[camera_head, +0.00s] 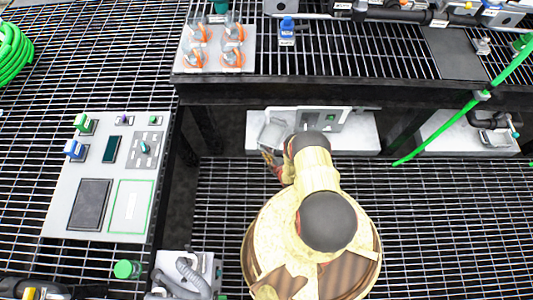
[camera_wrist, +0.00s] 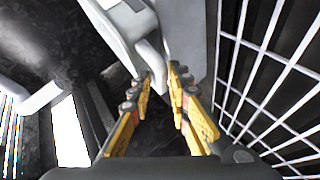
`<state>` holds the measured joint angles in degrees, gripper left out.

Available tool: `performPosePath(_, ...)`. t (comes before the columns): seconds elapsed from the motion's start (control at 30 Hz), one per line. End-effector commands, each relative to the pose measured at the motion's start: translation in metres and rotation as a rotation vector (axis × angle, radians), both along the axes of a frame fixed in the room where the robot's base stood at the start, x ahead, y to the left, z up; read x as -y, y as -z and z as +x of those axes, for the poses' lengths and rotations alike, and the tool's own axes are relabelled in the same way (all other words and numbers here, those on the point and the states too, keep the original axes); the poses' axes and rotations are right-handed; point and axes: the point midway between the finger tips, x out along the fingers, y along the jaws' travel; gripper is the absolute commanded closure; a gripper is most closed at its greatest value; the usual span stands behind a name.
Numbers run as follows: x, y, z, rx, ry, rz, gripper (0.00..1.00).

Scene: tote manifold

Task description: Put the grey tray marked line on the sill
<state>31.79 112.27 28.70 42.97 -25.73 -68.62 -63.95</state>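No label reading "line" is legible, so I cannot tell for sure which thing is the grey tray. A light grey piece (camera_head: 272,131) rests at the left end of a pale ledge (camera_head: 362,134) under the shelf, and I cannot tell whether that ledge is the sill. My gripper (camera_head: 273,161) is just in front of this ledge, partly hidden by my arm. In the wrist view my gripper (camera_wrist: 160,82) has its yellow fingers apart. The lower end of a curved grey part (camera_wrist: 150,62) reaches the gap between the fingertips. I cannot tell whether they touch it.
The dark shelf edge (camera_head: 400,88) overhangs the ledge. A board with glass jars (camera_head: 214,62) and a blue bottle (camera_head: 287,32) stand on the shelf. A panel (camera_head: 68,190) lies at the left. The grating (camera_head: 450,230) has free room.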

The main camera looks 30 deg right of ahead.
Motion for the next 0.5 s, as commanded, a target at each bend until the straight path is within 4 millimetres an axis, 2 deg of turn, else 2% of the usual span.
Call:
performPosePath(0.13, 0.0001, 0.0, 0.0001, 0.0, 0.0, 0.0, 0.72)
performPosePath(0.5, 0.0, -0.0028, -0.0037, -0.001, 0.001, 0.001, 0.72)
